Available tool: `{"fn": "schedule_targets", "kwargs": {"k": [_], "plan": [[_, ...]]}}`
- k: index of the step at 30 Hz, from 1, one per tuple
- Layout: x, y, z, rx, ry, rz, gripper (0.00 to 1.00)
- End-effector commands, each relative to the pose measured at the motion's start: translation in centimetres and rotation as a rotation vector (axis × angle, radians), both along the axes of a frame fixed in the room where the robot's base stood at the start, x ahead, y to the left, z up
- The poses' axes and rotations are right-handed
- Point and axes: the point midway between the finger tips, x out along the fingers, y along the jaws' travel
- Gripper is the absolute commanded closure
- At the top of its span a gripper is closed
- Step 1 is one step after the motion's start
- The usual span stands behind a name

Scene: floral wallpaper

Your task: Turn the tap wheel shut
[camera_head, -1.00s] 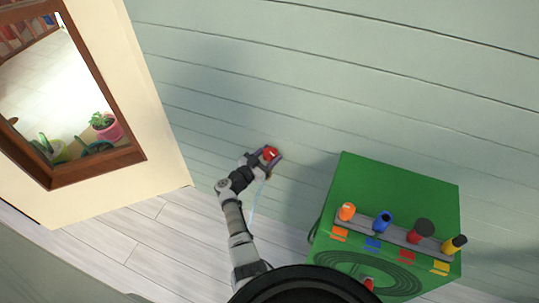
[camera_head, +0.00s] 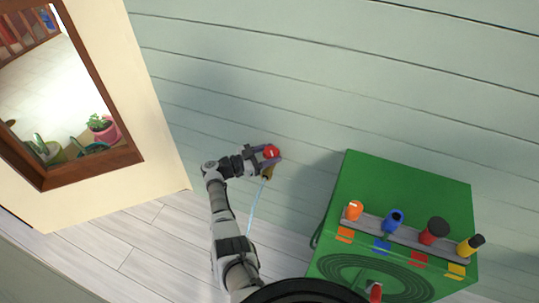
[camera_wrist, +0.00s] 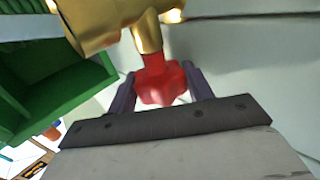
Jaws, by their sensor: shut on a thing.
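The red tap wheel (camera_head: 271,152) is on the pale green plank wall. In the wrist view the red wheel (camera_wrist: 162,82) sits on a brass stem below the brass tap body (camera_wrist: 98,22). My gripper (camera_head: 270,155) is at the wheel, and in the wrist view its two dark fingers (camera_wrist: 158,90) stand on either side of it, shut on it. A thin pale blue stream (camera_head: 256,205) runs down from the brass spout (camera_head: 267,173) toward the floor.
A green cabinet (camera_head: 400,180) stands right of the tap, with orange, blue, red and yellow-black items in a grey rack (camera_head: 408,233). A wood-framed opening (camera_head: 120,158) with potted plants is at left. Wall above the tap is clear.

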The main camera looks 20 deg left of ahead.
Motion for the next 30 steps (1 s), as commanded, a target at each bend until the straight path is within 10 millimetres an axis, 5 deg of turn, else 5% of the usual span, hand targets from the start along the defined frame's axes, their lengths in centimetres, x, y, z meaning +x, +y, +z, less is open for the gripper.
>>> {"fn": "schedule_targets", "kwargs": {"k": [5,6,11,30], "plan": [[-0.02,-0.02,-0.08,0.001,0.002,0.0,0.72],[-0.02,-0.02,-0.08,0.001,0.002,0.0,0.48],[0.01,-0.01,-0.05,0.0,0.001,0.001,0.27],[0.09,0.03,0.63,0.0,-0.003,0.063,0.27]]}}
